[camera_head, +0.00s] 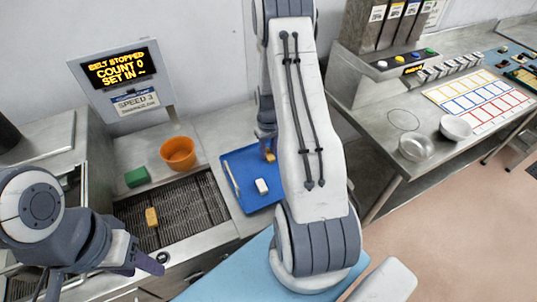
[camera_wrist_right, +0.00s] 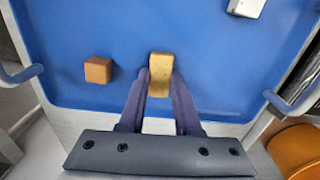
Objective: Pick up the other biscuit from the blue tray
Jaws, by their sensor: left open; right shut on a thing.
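The blue tray (camera_head: 238,158) lies on the bench beside the belt and fills most of the right wrist view (camera_wrist_right: 200,45). My right gripper (camera_wrist_right: 160,82) is shut on a yellow biscuit (camera_wrist_right: 160,68), with the fingers on its two sides. I cannot tell whether the biscuit still touches the tray. In the head view my right gripper (camera_head: 267,142) is at the tray's far part, partly hidden by my arm. Another yellow biscuit (camera_head: 151,217) lies on the dark belt. My left gripper (camera_head: 150,262) is open and empty near the belt's front edge.
A display (camera_head: 120,68) reads "BELT STOPPED".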

